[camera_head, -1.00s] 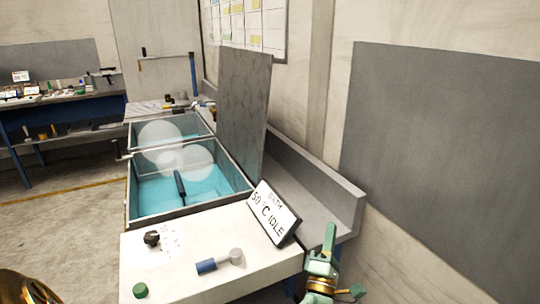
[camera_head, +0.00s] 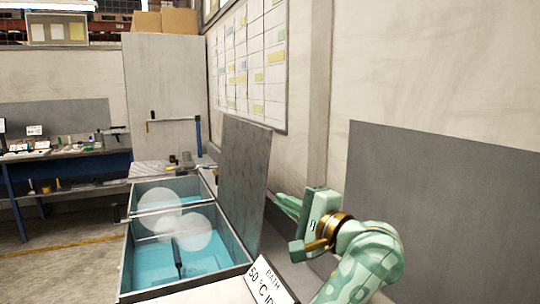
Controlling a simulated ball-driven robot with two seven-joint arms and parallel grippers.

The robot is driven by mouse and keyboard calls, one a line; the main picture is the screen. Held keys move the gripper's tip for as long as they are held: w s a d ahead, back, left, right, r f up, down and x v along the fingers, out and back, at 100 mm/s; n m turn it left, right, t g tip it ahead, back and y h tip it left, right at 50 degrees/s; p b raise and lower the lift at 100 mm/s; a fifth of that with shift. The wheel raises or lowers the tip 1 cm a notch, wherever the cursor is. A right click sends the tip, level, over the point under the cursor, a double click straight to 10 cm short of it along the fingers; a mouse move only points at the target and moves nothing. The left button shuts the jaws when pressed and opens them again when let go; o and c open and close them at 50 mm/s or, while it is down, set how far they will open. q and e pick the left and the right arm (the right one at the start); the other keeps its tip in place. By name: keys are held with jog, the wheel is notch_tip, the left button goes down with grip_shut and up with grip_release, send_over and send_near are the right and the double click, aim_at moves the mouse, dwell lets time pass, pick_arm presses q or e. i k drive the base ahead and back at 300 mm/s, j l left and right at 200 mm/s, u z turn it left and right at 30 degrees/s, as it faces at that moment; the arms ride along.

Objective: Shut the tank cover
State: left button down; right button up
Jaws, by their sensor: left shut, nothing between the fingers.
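The tank (camera_head: 236,252) is an open basin of blue water at lower centre-left, with pale round bubble shapes over it and a dark handle-like piece inside. Its grey cover (camera_head: 245,172) stands nearly upright along the tank's right side, leaning slightly back. I cannot tell whether the fingertips touch the cover.
A tilted display (camera_head: 268,284) with "BATH 50 °C" stands at the tank's front right corner, partly cut off. A wall with a grey panel (camera_head: 440,210) closes off the right. A workbench (camera_head: 70,153) stands far left. Floor is clear left of the tank.

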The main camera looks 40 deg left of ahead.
aim_at(245, 148)
jog(key=i+j, duration=0.7)
jog(key=i, duration=0.05)
